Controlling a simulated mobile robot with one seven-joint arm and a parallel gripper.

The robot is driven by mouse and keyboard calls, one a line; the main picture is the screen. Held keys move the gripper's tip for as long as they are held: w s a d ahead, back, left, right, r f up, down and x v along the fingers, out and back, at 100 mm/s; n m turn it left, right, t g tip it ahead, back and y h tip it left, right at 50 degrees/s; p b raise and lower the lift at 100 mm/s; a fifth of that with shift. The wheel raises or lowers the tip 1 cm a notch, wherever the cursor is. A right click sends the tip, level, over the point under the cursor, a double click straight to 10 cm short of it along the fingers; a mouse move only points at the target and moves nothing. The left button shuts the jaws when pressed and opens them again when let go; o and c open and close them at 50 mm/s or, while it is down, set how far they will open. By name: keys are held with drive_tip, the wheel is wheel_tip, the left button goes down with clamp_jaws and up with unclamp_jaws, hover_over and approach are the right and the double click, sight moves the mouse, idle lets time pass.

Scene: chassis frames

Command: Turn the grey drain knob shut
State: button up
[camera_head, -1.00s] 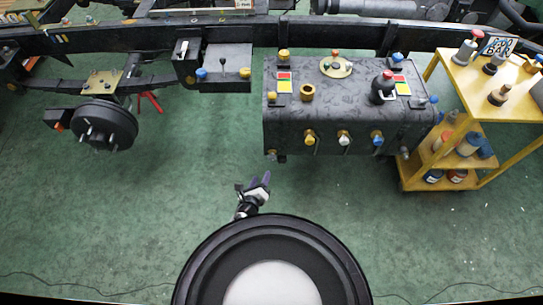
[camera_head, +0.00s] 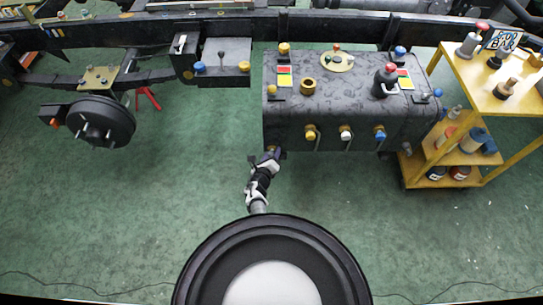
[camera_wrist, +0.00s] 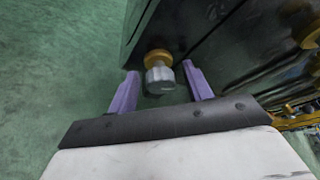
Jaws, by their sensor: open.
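The grey drain knob (camera_wrist: 160,79) shows in the wrist view with a brass collar (camera_wrist: 157,57) behind it, low on the dark tank. My gripper (camera_wrist: 162,82) is open. Its two purple fingers stand on either side of the knob, with a visible gap on each side in the picture. I cannot tell how deep the knob sits between them. In the head view my gripper (camera_head: 266,155) is at the lower left corner of the tank (camera_head: 335,100), and the knob is mostly hidden behind it.
Yellow, white and blue-handled valves (camera_head: 345,133) line the tank's front, right of my gripper. A yellow cart (camera_head: 470,120) with bottles stands at the right. A wheel hub (camera_head: 102,122) hangs at the left. The green floor (camera_head: 150,220) in front is clear.

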drive_tip(key=shift+w, duration=0.15)
drive_tip(key=c, duration=1)
drive_tip(key=shift+o, duration=0.2)
